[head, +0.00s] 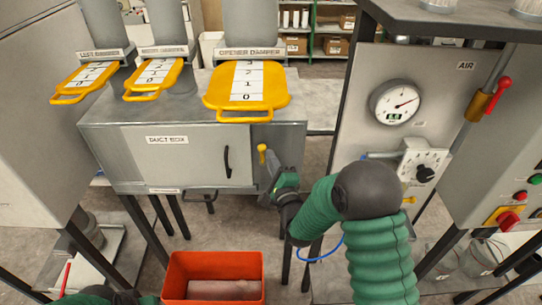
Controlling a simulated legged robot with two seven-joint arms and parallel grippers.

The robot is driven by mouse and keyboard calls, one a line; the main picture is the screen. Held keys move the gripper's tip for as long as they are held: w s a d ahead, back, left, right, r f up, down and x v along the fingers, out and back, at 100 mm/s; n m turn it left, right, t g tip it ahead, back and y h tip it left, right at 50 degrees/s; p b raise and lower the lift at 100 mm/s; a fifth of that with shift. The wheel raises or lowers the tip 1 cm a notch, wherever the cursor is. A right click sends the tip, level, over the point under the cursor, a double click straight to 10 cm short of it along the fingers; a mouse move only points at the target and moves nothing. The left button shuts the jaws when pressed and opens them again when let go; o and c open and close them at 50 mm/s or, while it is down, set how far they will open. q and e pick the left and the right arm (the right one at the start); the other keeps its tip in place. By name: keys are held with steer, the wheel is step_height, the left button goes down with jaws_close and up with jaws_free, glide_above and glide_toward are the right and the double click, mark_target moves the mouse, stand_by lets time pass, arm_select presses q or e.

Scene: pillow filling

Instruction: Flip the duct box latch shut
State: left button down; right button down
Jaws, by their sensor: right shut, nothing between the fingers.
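The duct box (195,172) is a grey metal box with a label and a black vertical handle (227,161) on its front door. The door panel looks flush with the box front. A small yellow-tipped latch (262,149) stands upright at the right of the door. My right gripper (270,165) is shut and empty, just below and to the right of the latch tip. I cannot tell whether it touches the latch. The gripper and my green right arm hide part of the box's lower right side. Only a bit of my left arm shows at the bottom left.
Yellow numbered damper plates (246,86) sit above the box. An orange bin (213,262) with a pinkish object inside stands below. A panel with a pressure gauge (396,102) and a white dial box (425,168) is at the right, close to my right arm.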

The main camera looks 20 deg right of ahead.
steer(key=shift+w+d+f, duration=0.1)
steer(key=shift+d, duration=0.15)
